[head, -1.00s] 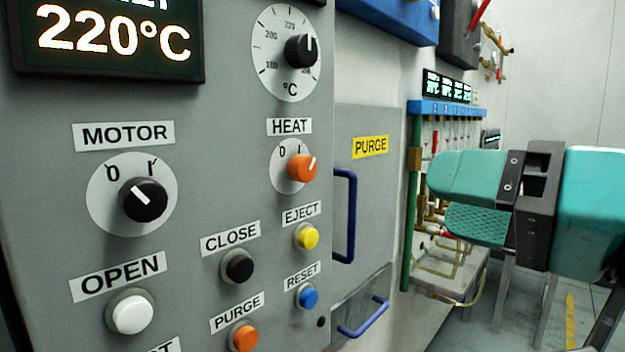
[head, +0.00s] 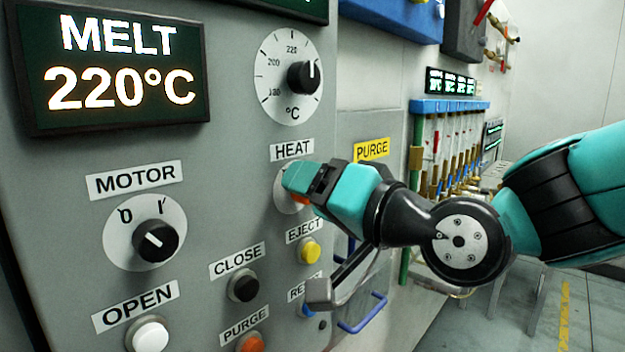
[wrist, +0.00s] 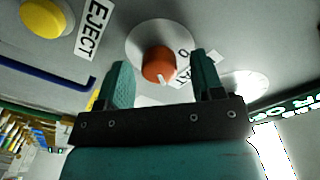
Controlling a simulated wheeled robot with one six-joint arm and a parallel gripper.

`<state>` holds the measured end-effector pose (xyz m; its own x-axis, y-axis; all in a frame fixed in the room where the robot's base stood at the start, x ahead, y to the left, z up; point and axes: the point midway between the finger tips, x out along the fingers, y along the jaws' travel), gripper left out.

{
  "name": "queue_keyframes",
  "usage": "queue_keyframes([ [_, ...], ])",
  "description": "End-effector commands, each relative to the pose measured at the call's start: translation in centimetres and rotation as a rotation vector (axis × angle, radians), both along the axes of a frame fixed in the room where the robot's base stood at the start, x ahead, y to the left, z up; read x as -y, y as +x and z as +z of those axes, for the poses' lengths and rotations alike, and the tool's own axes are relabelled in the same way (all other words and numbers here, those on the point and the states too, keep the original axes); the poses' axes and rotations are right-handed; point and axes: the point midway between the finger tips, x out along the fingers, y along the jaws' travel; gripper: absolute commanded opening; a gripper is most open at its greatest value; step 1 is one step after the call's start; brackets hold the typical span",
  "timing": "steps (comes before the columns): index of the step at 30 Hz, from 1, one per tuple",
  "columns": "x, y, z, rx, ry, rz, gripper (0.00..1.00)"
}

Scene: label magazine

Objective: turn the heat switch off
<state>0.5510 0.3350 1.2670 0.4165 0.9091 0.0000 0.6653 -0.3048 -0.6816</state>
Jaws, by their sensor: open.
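The heat switch is an orange knob on a white round plate marked 0 and I, under the HEAT label (head: 292,150). In the head view my gripper (head: 296,182) covers most of it, and only a sliver of orange shows. In the wrist view the orange knob (wrist: 158,63) sits between the two teal fingers of my gripper (wrist: 160,62), with a gap on each side. The gripper is open and faces the panel. The knob's white mark shows at its lower edge in the wrist view; which figure it points to is hard to tell there.
The yellow EJECT button (head: 309,251) and blue RESET button (head: 309,308) lie just below my gripper. The temperature dial (head: 303,77) is above. The MOTOR knob (head: 155,241) is to the left. A blue door handle (head: 362,313) stands out at lower right.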

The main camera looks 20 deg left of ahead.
Motion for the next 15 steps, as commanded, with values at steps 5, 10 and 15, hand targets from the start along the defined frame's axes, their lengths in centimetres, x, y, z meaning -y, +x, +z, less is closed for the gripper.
queue_keyframes([
  [5, -0.36, 0.18, -0.03, 0.0, 0.001, -0.001, 0.61],
  [10, -0.33, 0.17, -0.03, 0.0, 0.0, 0.0, 0.59],
  [15, -0.31, 0.17, -0.04, 0.0, -0.001, -0.001, 0.2],
])
